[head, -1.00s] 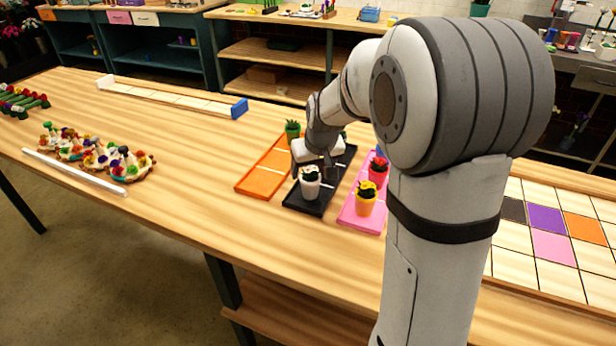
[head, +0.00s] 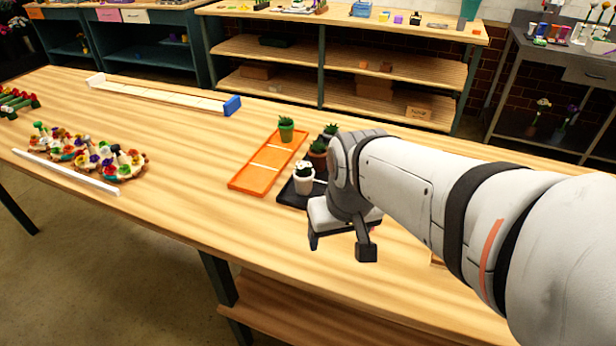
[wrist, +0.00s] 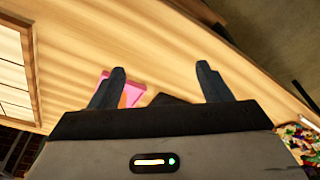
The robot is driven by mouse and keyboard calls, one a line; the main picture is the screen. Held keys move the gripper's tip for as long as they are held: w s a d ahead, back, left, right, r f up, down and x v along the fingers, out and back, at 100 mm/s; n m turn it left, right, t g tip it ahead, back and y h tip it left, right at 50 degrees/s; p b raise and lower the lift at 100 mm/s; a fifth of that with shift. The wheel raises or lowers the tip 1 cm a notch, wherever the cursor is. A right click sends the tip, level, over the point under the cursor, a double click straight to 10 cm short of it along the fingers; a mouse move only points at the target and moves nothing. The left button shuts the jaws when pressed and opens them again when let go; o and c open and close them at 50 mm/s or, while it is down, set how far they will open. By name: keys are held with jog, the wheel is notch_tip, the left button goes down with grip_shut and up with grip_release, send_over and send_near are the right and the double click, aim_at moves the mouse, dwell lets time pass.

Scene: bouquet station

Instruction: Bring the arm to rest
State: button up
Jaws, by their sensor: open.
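My gripper (head: 341,250) is open and empty above the front part of the wooden table (head: 180,195). My arm hides most of that tray. A pink tray (wrist: 107,84) shows beyond the left finger in the wrist view, and my arm hides it in the head view.
An orange tray (head: 252,178) bears a green plant in an orange pot (head: 286,134). A brown pot (head: 317,160) stands nearby. Colourful flower clusters (head: 120,163) and a white rail (head: 65,172) lie at left. A long tray with a blue end block (head: 232,105) lies behind. The front middle table is clear.

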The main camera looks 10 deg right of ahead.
jog(key=shift+s+a+f, duration=0.2)
jog(key=shift+s+f, duration=0.05)
jog(key=shift+s, duration=0.4)
